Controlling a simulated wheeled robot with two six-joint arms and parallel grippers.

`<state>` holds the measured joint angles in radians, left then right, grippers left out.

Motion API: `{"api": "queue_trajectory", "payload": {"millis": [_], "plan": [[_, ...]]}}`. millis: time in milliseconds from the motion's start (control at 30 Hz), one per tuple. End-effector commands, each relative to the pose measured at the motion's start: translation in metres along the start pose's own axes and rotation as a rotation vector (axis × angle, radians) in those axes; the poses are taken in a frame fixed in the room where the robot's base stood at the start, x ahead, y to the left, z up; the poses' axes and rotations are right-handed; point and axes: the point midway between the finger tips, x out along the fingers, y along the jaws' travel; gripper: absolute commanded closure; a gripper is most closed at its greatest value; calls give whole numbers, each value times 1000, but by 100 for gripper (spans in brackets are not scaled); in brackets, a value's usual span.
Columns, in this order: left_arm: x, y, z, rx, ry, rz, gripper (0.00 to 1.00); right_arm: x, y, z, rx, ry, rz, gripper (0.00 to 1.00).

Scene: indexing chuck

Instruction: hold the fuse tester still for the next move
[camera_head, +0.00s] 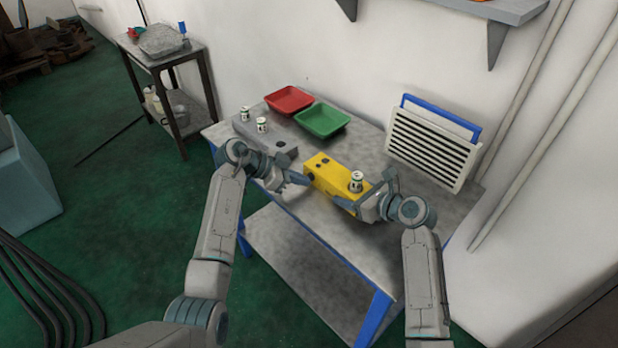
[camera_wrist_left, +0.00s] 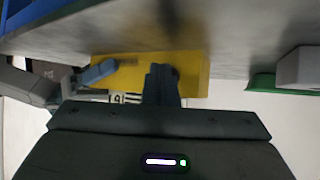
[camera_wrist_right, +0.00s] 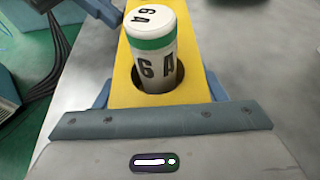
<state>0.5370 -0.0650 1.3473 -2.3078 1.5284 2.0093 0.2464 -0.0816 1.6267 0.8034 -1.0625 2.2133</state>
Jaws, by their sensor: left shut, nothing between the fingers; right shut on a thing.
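The fuse tester is a yellow block (camera_head: 323,175) on the table, with dark round spots on its top near the far-left end. A white fuse with a green band (camera_head: 356,181) stands in a round hole at its near end. In the right wrist view the fuse (camera_wrist_right: 155,68) reads "6 A". My right gripper (camera_head: 368,196) is shut on the tester's near end, one finger along each side of the yellow body (camera_wrist_right: 122,98). My left gripper (camera_head: 306,182) is shut and empty beside the tester's left side. In the left wrist view its closed fingertips (camera_wrist_left: 162,72) overlap the yellow body (camera_wrist_left: 192,75); contact is unclear.
A grey block (camera_head: 284,150) lies left of the tester, partly behind my left wrist. Two white fuses (camera_head: 262,125) stand near its far end. A red tray (camera_head: 288,99) and green tray (camera_head: 322,120) sit behind. A white slatted panel (camera_head: 432,147) stands at the right.

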Motion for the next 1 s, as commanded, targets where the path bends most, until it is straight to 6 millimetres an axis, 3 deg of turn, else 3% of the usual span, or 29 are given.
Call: {"api": "queue_trajectory", "payload": {"millis": [533,1000], "plan": [[2,-1,-2,0,2,-1,100,0,1,0,0,1,2,65],[-11,8,8,0,1,-1,100,0,1,0,1,1,2,65]]}}
